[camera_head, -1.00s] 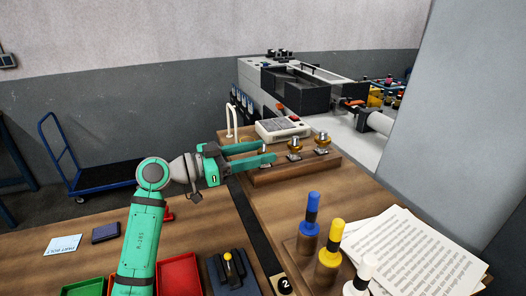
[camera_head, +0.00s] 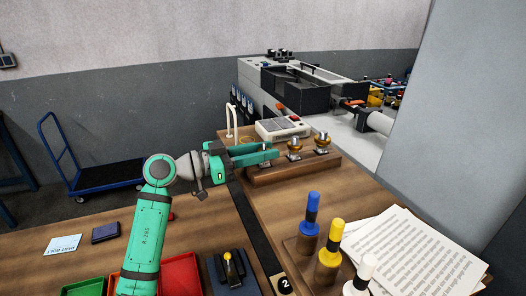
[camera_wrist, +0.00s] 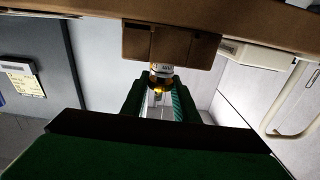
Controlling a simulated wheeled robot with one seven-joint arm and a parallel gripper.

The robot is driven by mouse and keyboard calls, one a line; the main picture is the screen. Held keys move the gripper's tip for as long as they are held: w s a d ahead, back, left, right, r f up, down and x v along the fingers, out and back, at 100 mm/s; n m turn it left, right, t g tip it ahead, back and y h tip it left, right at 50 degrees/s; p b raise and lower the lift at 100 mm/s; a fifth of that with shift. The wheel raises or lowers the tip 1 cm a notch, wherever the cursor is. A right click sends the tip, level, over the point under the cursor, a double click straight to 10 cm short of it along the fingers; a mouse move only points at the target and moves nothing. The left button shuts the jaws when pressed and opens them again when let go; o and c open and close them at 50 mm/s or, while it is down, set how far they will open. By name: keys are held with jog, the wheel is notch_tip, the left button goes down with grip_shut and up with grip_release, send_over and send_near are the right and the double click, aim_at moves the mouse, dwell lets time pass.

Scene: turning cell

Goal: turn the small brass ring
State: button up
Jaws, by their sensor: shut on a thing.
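My gripper (camera_head: 268,154) is shut on the leftmost brass-and-steel fitting on the wooden block (camera_head: 310,168). The wrist view shows its brass part (camera_wrist: 160,84) between the two green fingers; the fingers hide most of it in the head view. Two similar brass rings on steel stems stand to its right, a middle one (camera_head: 294,145) and a right one (camera_head: 322,141). A brass loop (camera_head: 246,139) shows just behind the fingers; I cannot tell what it belongs to. I cannot tell which ring is the smallest.
A grey keypad box (camera_head: 283,128) stands behind the block, beside a white curved pipe (camera_head: 231,122). Blue, yellow and white-topped pegs (camera_head: 330,245) stand in front, near printed sheets (camera_head: 415,260). Bare bench top lies between the block and the pegs.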

jog(key=shift+g, duration=0.3)
jog(key=m+g+h, duration=0.1)
jog(key=m+g, duration=0.2)
jog(key=g, duration=0.1)
jog(key=shift+w, duration=0.15)
jog(key=shift+m+g, duration=1.05)
jog(key=shift+g, duration=0.55)
jog(key=shift+m+g, duration=1.05)
jog(key=shift+g, duration=0.55)
jog(key=shift+m+g, duration=0.3)
jog(key=shift+g, duration=0.2)
jog(key=o, duration=1.1)
jog(key=shift+c, duration=0.2)
jog(key=shift+w, duration=0.1)
